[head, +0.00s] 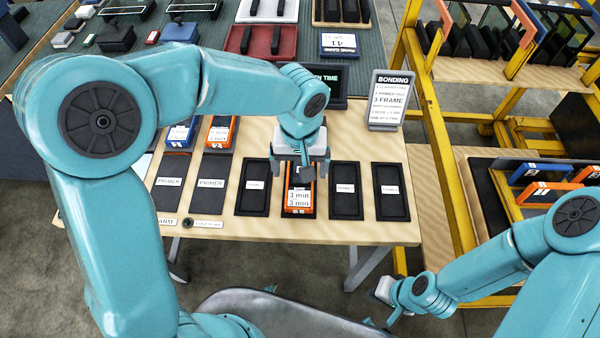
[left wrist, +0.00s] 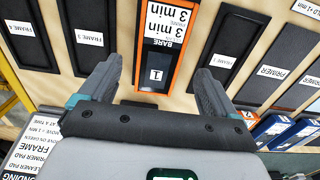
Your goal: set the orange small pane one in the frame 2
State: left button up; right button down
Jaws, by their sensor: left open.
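The orange small pane one (head: 298,203) has an orange rim and labels reading "BARE", "3 min" and "1". It lies flat in the row between frame 1 (head: 254,188) and frame 3 (head: 346,190), at the place of frame 2, whose own label is covered. The pane shows also in the left wrist view (left wrist: 153,75). My left gripper (head: 300,170) is above the pane's far end. Its fingers (left wrist: 158,95) are open, one on each side of the pane, with nothing between them. My right gripper (head: 393,312) is low at the right, off the table; its jaws are unclear.
Frame 4 (head: 391,192) and two primer pads (head: 208,183) lie in the same row. Another orange pane (head: 221,132) and a blue pane (head: 181,134) stand behind. A bonding sign (head: 388,100) stands at the back right. A yellow rack (head: 438,150) borders the table's right.

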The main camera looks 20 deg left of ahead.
aim_at(300, 182)
pick_arm(q)
notch_tip(300, 182, up, 8)
jog(key=shift+f, duration=0.2)
jog(key=shift+s, duration=0.1)
dwell(0.5)
